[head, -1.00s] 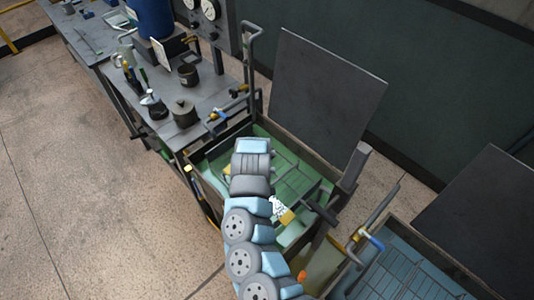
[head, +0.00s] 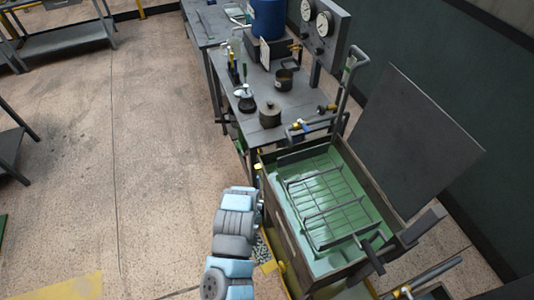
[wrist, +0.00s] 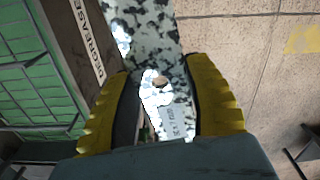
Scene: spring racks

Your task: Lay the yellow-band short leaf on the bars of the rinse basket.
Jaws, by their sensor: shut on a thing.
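My gripper (wrist: 160,95) has yellow ridged fingers shut on a flat leaf (wrist: 150,25), mottled black and white, with a hole and a small printed tag near the fingers. I see no yellow band on it; part is hidden between the fingers. In the head view, a speckled bit of the leaf (head: 261,249) shows beside my arm, by a yellow finger (head: 268,267), outside the left wall of the green-liquid tank. The rinse basket cannot be made out for certain. A wire basket (head: 322,207) sits in the green tank, whose wall in the wrist view reads "DEGREASE".
The green tank (head: 283,222) has a raised dark lid (head: 415,135) behind it and a handle frame at its far end. A bench (head: 233,82) with pots, tools and gauges stands beyond. Open floor (head: 110,150) lies to the left.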

